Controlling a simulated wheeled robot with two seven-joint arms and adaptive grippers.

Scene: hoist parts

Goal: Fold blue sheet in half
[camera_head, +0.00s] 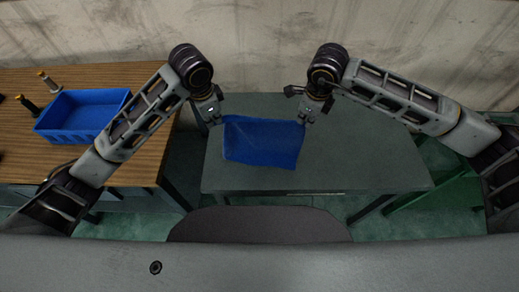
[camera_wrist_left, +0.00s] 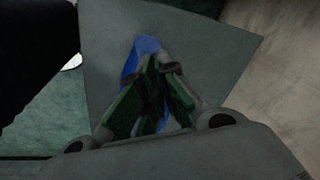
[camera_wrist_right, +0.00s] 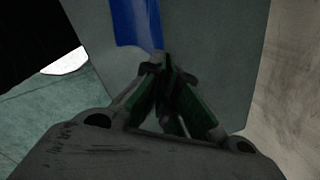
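The blue sheet (camera_head: 262,143) lies spread on the grey table, its far edge between my two grippers. My left gripper (camera_head: 218,120) is at the sheet's far left corner. In the left wrist view its fingertips (camera_wrist_left: 158,65) are together, with blue sheet (camera_wrist_left: 143,46) at and behind them. My right gripper (camera_head: 304,118) is at the far right corner. In the right wrist view its fingertips (camera_wrist_right: 167,66) are together where the sheet (camera_wrist_right: 137,22) ends. Both look shut on the sheet, though the fingers hide the pinched cloth.
The grey table (camera_head: 370,165) is bare to the right of the sheet. A wooden table (camera_head: 150,85) at left carries a blue bin (camera_head: 83,136) and small dark-bodied items (camera_head: 28,105). A pale wall (camera_head: 260,40) stands behind.

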